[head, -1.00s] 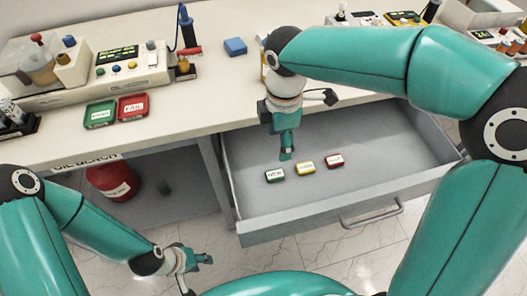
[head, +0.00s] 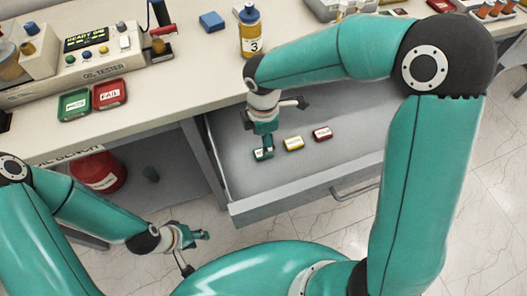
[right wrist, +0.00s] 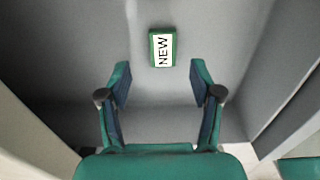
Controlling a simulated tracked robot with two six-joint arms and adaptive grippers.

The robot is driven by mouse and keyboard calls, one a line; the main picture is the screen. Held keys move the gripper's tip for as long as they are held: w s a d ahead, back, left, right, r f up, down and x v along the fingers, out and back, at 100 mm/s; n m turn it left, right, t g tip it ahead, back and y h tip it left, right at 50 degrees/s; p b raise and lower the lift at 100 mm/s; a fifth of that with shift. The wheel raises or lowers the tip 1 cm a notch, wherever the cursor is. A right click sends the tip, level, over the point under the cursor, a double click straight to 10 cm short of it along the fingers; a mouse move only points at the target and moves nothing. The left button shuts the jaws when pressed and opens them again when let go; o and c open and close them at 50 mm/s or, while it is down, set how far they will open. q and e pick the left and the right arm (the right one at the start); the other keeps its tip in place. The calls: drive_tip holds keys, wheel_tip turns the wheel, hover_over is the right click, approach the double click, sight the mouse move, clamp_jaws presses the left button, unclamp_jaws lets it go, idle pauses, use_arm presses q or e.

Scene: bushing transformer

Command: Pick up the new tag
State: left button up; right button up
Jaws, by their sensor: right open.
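The new tag is a small green block with a white label reading NEW. It lies in the open drawer (head: 330,172) at the left end of a row of three tags (head: 263,154). In the right wrist view the tag (right wrist: 162,47) lies ahead of the open fingertips, centred between them. My right gripper (head: 266,143) points down into the drawer just above the tag and partly overlaps it in the head view. In the right wrist view it is open and empty (right wrist: 160,78). My left gripper (head: 197,251) is open and empty in front of the cabinet.
A yellow tag (head: 293,143) and a red tag (head: 322,133) lie to the right of the new tag. Drawer walls surround them. On the bench above stand a green tray (head: 74,105), a red FAIL tray (head: 109,94), an oil tester (head: 95,45) and a bottle (head: 251,35).

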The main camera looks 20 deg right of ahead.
drive_tip(key=f, duration=0.5)
drive_tip(key=shift+s, duration=0.2)
drive_tip(key=shift+c, duration=0.3)
drive_tip(key=c, duration=0.9)
